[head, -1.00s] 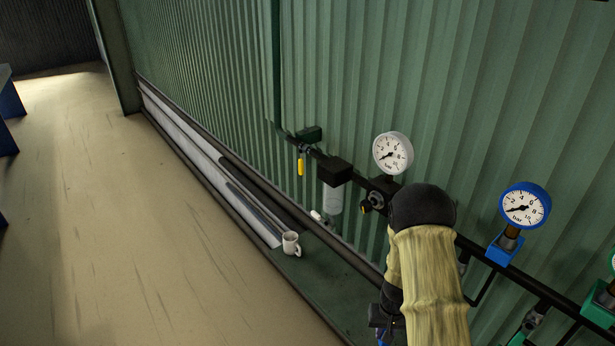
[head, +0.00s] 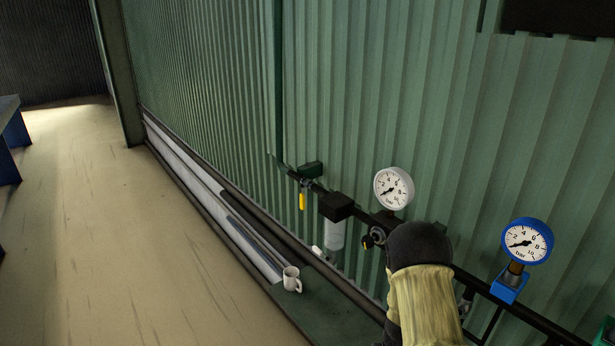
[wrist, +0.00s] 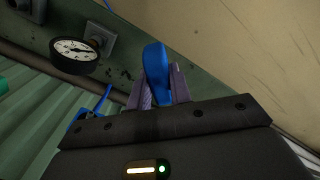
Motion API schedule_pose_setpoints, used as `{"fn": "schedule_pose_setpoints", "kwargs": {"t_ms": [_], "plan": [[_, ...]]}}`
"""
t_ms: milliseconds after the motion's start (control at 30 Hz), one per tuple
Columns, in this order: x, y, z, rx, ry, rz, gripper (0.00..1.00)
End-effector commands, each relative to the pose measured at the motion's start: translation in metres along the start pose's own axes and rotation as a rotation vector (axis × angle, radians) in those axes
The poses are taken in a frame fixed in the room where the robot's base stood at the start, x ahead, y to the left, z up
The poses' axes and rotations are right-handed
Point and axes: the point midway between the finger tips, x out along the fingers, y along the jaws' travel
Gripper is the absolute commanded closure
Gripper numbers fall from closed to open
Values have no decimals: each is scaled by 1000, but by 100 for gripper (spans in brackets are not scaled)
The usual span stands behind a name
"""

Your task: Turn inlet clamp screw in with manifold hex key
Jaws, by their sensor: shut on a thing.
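In the wrist view my gripper (wrist: 160,84) is shut on a blue, rounded handle, which looks like that of the manifold hex key (wrist: 156,66). The handle stands up between the two purple-grey fingers. No key shaft or tip shows. In the head view my arm, with its black joint and yellow sleeve, covers part of the wall pipework, and my gripper is out of sight. I cannot make out the inlet clamp screw in either view.
A pipe run on the green corrugated wall carries a white gauge (head: 394,188), a blue gauge (head: 527,241), a filter bowl (head: 334,234) and a yellow lever (head: 302,200). The wrist view shows a black-rimmed gauge (wrist: 76,53).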

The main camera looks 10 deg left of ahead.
Motion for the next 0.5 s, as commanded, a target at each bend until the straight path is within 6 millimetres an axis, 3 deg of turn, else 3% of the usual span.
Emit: {"fn": "schedule_pose_setpoints", "kwargs": {"t_ms": [133, 167, 267, 500], "plan": [[0, 0, 0, 0, 1, 0, 100], [0, 0, 0, 0, 1, 0, 84], [0, 0, 0, 0, 1, 0, 100], [6, 1, 1, -1, -3, 3, 100]]}}
